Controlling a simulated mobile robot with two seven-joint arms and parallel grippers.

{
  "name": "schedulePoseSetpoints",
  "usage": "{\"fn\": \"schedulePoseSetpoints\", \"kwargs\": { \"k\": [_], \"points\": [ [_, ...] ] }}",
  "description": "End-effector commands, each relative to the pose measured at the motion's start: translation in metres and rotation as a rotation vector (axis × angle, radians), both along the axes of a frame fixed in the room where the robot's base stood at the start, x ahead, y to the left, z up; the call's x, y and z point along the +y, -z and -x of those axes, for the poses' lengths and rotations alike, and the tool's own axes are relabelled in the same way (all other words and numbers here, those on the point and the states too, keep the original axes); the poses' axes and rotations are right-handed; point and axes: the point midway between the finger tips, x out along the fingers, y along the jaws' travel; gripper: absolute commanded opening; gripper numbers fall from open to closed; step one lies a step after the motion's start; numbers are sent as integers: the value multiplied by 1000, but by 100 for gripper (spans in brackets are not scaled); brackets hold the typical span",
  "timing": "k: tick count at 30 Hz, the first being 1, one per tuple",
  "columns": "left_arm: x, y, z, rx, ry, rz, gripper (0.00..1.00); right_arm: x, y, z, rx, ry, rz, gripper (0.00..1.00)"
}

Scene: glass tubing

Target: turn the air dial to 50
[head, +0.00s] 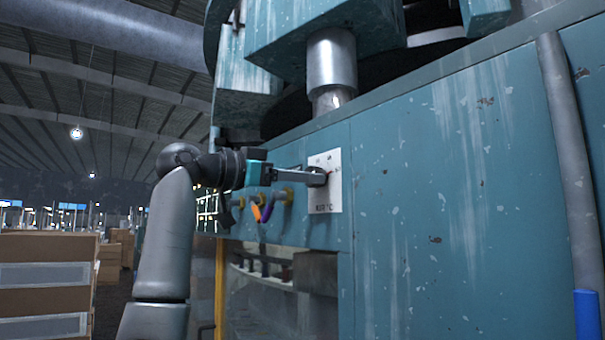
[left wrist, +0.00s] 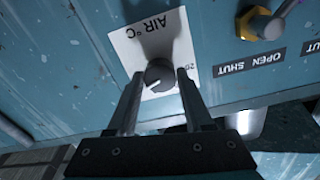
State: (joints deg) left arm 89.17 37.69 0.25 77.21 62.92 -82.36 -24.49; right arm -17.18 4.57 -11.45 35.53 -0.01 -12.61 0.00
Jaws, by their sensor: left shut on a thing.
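A "20" mark shows at the plate's edge beside the knob. In the head view the white plate (head: 323,198) is on the teal machine's side, and the knob is mostly hidden by my gripper. My left gripper (head: 318,177) reaches in from the left and is shut on the dial, with a finger on each side of the knob in the left wrist view (left wrist: 160,88). My right gripper is not in view.
Left of the plate, valves with brass fittings (head: 287,196) and orange and purple handles stick out below my gripper. The teal machine wall (head: 450,170) fills the right side. Cardboard boxes (head: 45,280) stand at the lower left. An "OPEN SHUT" label (left wrist: 250,62) sits beside the plate.

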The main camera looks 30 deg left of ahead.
Motion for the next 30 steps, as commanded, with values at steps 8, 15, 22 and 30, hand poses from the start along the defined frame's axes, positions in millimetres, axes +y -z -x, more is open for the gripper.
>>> {"fn": "schedulePoseSetpoints", "kwargs": {
  "k": [8, 15, 22, 30],
  "points": [
    [0, 2, -1, -15, 1, -52, 0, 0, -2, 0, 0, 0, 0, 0],
    [0, 2, -1, -17, 1, -57, 0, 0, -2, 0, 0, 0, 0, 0],
    [0, 2, -1, -18, 1, -57, 59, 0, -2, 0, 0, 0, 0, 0],
    [0, 1, 0, -20, 0, -53, 81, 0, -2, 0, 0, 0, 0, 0]
  ]
}}
